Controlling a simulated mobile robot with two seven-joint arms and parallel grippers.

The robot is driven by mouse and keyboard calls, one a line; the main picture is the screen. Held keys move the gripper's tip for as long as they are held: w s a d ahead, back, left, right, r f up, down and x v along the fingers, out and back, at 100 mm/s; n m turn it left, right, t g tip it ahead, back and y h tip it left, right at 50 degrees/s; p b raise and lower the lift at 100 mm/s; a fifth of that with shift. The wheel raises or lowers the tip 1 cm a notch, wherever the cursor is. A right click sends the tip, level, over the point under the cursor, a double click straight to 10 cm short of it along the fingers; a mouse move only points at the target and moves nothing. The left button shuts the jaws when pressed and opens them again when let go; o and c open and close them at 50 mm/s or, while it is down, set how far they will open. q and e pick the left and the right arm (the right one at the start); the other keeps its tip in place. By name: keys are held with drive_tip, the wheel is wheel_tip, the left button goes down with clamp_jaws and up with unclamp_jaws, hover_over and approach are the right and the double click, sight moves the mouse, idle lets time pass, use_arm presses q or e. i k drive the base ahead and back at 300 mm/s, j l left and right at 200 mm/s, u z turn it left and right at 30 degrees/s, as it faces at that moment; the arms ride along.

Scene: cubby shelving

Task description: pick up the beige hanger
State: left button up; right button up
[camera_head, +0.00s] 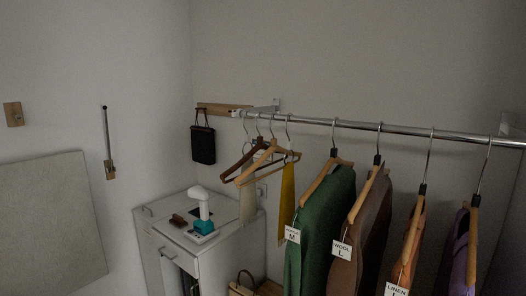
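Several hangers hang at the left end of the metal clothes rail (345,123). A light beige wooden hanger (256,164) hangs there by its metal hook with no garment seen on its shoulders. A dark brown hanger (236,166) hangs just left of it and partly overlaps it. To the right, another hanger's hook stands above a yellow cloth (287,200); its bar is hard to separate from the beige hanger. Neither of my grippers is in view.
Green (325,220) and brown (372,235) garments with size tags hang further right, then orange and purple ones. A white cabinet (215,262) with a white-and-teal device (203,210) stands below left. A black bag (203,145) hangs on the back wall.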

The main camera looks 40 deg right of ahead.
sight(275, 147)
drive_tip(key=i+j+z, duration=0.1)
drive_tip(key=i+z, duration=0.25)
drive_tip(key=i+j+z, duration=0.2)
drive_tip(key=i+z, duration=0.15)
drive_tip(key=i+j+z, duration=0.35)
